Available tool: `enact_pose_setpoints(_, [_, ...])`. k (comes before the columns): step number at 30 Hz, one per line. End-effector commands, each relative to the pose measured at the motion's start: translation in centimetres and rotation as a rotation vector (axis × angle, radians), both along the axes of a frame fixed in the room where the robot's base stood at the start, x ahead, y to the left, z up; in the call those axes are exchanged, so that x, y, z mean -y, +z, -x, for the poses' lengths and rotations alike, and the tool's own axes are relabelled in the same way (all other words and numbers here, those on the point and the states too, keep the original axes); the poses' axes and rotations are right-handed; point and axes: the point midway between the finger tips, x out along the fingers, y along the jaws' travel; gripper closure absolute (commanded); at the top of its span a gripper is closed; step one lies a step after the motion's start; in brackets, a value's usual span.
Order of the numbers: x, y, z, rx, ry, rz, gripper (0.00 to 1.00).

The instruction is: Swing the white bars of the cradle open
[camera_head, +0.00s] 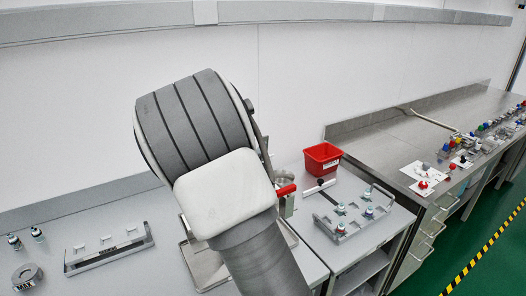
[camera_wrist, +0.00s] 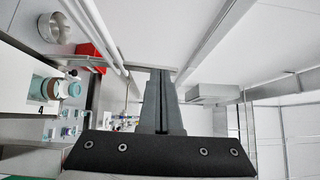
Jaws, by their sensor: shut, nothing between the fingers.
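My gripper (camera_wrist: 163,75) is shut and empty in the wrist view, its grey fingers together above the dark palm. In the head view it is hidden behind my arm. A pair of thin white bars (camera_wrist: 98,35) runs down the upper left of the wrist view, apart from the fingers; they look like cradle bars, but I cannot tell for sure or say whether they are open. A teal-capped bottle (camera_wrist: 50,88) beside a "4" mark is at the left of that view. In the head view my arm hides most of the washer area; a red handle-like part (camera_head: 286,190) shows beside it.
A red bin (camera_head: 322,158) and a bottle rack (camera_head: 355,215) stand right of my arm. A metal tray (camera_head: 205,268) lies partly behind it. Another rack (camera_head: 108,248) and a ring (camera_head: 27,275) are at left. A steel counter (camera_head: 440,112) holds several small items at far right.

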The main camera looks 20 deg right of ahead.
Motion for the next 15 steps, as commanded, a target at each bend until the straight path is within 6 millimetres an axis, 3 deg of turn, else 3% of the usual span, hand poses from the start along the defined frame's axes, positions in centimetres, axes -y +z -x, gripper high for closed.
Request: enact_pose_setpoints(15, [-0.4,1.3,-2.2,-0.207,0.001,0.038,1.0])
